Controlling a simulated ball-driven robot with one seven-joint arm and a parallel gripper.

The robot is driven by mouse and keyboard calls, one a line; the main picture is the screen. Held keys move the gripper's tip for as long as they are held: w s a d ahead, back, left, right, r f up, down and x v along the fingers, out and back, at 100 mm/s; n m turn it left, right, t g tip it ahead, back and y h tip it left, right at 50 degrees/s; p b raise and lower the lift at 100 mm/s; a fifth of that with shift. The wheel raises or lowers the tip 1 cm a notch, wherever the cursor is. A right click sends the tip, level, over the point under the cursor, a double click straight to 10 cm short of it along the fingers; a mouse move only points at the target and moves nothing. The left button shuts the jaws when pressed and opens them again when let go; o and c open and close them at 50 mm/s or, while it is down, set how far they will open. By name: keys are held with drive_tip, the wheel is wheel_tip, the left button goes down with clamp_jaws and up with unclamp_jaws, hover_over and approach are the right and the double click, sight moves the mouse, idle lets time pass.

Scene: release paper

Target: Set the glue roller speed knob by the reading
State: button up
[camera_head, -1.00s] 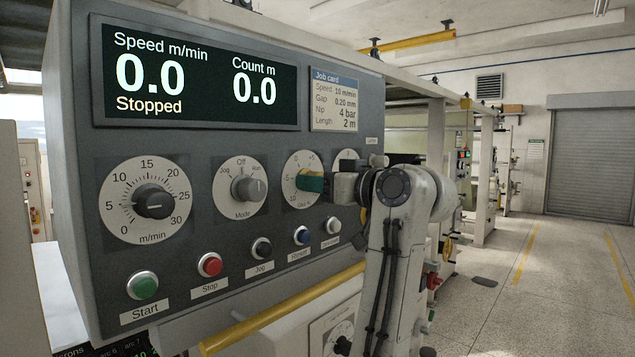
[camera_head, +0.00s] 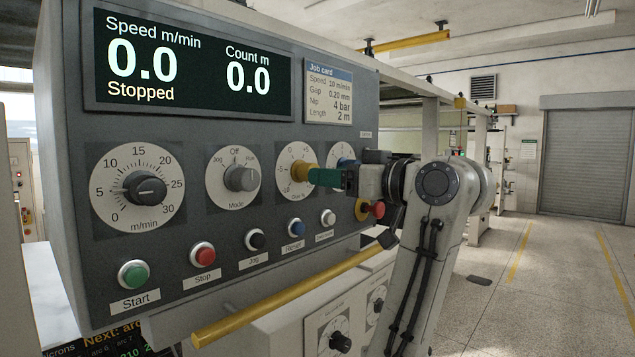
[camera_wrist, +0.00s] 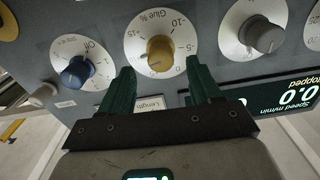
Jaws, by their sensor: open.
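The yellow knob (camera_head: 301,172) of the "Glue %" dial (camera_head: 290,153) sits on the grey control panel, right of the mode knob. In the wrist view the yellow knob (camera_wrist: 160,52) is upside down with its dial around it; I cannot read its pointer surely. My gripper (camera_wrist: 160,70) is open and empty. Its green fingertips are on either side of and short of the knob, apart from it. In the head view my gripper (camera_head: 322,177) faces the knob from the right. A dark display (camera_head: 125,340) at the bottom left is cut off, showing "microns" and "Next".
The main display (camera_head: 190,65) reads speed 0.0, count 0.0, Stopped. A job card (camera_head: 329,92) is beside it. A speed knob (camera_head: 146,188), mode knob (camera_head: 240,178) and blue knob (camera_wrist: 76,72) are nearby. Push buttons line the panel below; a yellow rail (camera_head: 285,297) runs under it.

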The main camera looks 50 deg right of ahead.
drive_tip(key=s+b, duration=0.1)
drive_tip(key=s, duration=0.4)
idle(0.5)
drive_tip(key=a+f+m+g, duration=0.1)
drive_tip(key=a+f+g, duration=0.2)
drive_tip(key=f, duration=0.9)
drive_tip(key=w+a+f+g, duration=0.1)
drive_tip(key=a+f+g, duration=0.15)
drive_tip(key=f, duration=1.05)
drive_tip(key=a+f+m+g, duration=0.1)
drive_tip(key=a+f+g, duration=0.2)
drive_tip(key=f, duration=0.9)
drive_tip(key=s+a+f+g, duration=0.2)
drive_tip(key=s+a+f, duration=0.1)
drive_tip(key=s+f, duration=0.4)
drive_tip(key=s+a+f+g, duration=0.3)
drive_tip(key=s+f, duration=0.1)
drive_tip(key=f, duration=0.6)
drive_tip(key=s+a+f+g, duration=0.1)
drive_tip(key=s+f, duration=0.3)
drive_tip(key=s, duration=0.3)
drive_tip(key=s+a+f+n+g, duration=0.1)
drive_tip(key=s+a+f+g, duration=0.1)
drive_tip(key=s+f, duration=0.3)
drive_tip(key=s, duration=0.2)
drive_tip(key=shift+s+h, duration=0.3)
drive_tip(key=shift+h, duration=0.1)
drive_tip(key=shift+a+g, duration=0.1)
drive_tip(key=shift+g, duration=0.15)
